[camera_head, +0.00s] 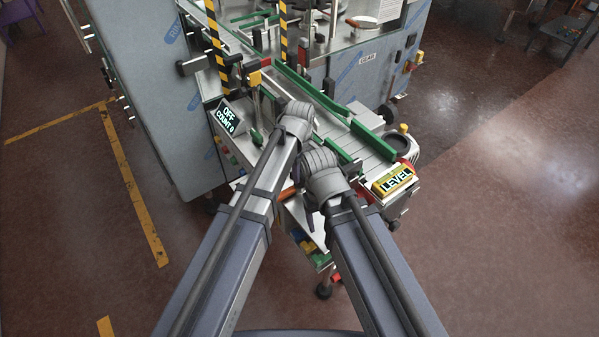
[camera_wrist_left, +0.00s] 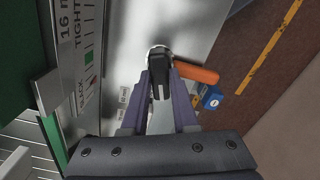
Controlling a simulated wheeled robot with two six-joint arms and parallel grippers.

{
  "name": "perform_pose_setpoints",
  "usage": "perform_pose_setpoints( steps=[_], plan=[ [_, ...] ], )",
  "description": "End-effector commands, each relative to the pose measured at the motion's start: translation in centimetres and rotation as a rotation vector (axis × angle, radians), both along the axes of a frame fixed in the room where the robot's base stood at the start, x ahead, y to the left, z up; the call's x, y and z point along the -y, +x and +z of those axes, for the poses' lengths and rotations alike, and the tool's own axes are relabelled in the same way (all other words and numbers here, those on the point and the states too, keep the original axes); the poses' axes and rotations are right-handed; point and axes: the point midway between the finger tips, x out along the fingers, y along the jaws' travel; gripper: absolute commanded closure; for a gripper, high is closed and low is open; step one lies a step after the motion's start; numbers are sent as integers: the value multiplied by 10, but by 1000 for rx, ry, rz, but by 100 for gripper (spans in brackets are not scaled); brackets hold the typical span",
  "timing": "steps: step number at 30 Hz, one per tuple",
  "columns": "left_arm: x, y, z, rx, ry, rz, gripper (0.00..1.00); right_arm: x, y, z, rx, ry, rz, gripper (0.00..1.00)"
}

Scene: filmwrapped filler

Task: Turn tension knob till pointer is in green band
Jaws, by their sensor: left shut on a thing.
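My left gripper (camera_wrist_left: 158,82) is shut on a black knob (camera_wrist_left: 160,75) in the left wrist view, one finger on each side. The knob stands on a round pale base against a bright metal plate. To its left is an upright scale (camera_wrist_left: 89,62) marked TIGHT at the top and SLACK lower down, with a green band between. I cannot make out clearly where the pointer stands. In the head view the wrists of both my arms cover the knob and scale. My right arm ends close beside the left; its gripper is mostly hidden and its opening cannot be told.
An orange handle (camera_wrist_left: 196,73) lies just right of the knob, with a blue part (camera_wrist_left: 212,98) beyond it. In the head view, green rails (camera_head: 310,92), a yellow LEVEL box (camera_head: 394,181) and an OFF COUNT 0 display (camera_head: 228,117) surround the arms. Open floor lies right.

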Motion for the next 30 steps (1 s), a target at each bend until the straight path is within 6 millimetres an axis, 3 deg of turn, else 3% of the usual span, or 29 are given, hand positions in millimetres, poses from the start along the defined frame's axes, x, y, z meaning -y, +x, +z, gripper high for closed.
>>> perform_pose_setpoints(
  steps=[17,30],
  plan=[
    [0,0,0,0,0,-37,100,0,0,0,0,0,0,30],
    [0,0,0,0,0,-372,100,0,0,0,0,0,0,30]
  ],
)
